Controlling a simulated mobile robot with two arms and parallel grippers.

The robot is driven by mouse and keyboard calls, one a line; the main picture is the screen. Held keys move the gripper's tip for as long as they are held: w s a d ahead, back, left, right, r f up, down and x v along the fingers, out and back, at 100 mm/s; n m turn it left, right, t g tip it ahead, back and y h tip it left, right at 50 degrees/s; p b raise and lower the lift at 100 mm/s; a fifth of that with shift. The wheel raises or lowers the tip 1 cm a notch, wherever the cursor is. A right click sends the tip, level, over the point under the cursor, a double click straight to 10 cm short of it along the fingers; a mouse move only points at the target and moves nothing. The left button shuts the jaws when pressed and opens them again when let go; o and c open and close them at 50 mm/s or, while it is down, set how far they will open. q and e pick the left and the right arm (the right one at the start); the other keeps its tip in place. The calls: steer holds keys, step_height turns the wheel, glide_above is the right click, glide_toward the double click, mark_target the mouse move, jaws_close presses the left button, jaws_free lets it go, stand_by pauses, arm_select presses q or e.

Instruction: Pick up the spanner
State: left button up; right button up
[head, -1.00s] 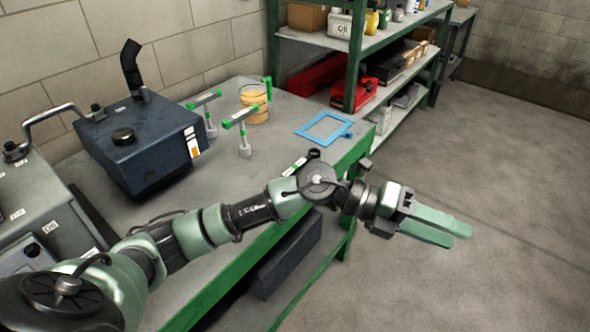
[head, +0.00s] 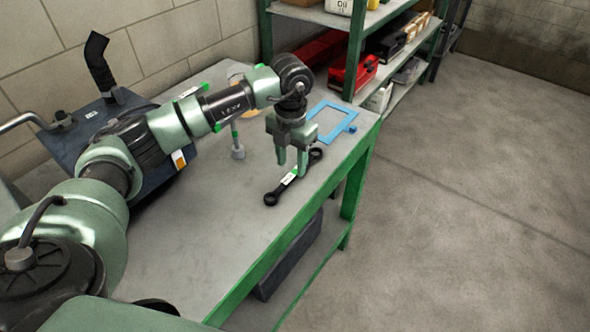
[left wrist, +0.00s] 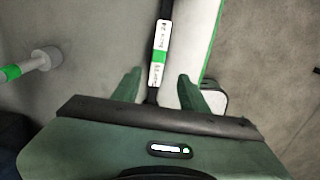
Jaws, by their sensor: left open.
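The spanner (head: 275,195) is black with a ring at each end and a white and green label on its shaft. It lies on the grey bench top near the front edge. My left gripper (head: 290,168) points down over the spanner, open, with its fingers close to the shaft. In the left wrist view the spanner (left wrist: 160,55) runs up and down the picture between the two open fingertips (left wrist: 154,85). Its lower end is hidden behind the gripper body. I cannot tell the exact height of the fingers above the bench. My right gripper is not in view.
A blue frame (head: 313,132) lies on the bench beside the gripper. A dark blue box (head: 62,140) is at the left. Green shelving (head: 352,50) stands behind. The floor at right is clear.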

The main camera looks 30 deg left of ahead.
mark_target(292, 174)
arm_select(q)
steer(key=f, duration=0.1)
steer(key=w+f, duration=0.1)
steer(key=f, duration=0.1)
steer(key=shift+a+p, duration=0.2)
steer(key=shift+p, duration=0.2)
steer(key=shift+f, duration=0.75)
steer(key=c, duration=0.8)
jaws_close()
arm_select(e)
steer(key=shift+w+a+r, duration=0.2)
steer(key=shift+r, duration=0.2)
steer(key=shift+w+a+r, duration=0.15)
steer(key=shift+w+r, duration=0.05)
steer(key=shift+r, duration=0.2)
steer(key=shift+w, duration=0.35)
arm_select(q)
steer(key=shift+r, duration=0.1)
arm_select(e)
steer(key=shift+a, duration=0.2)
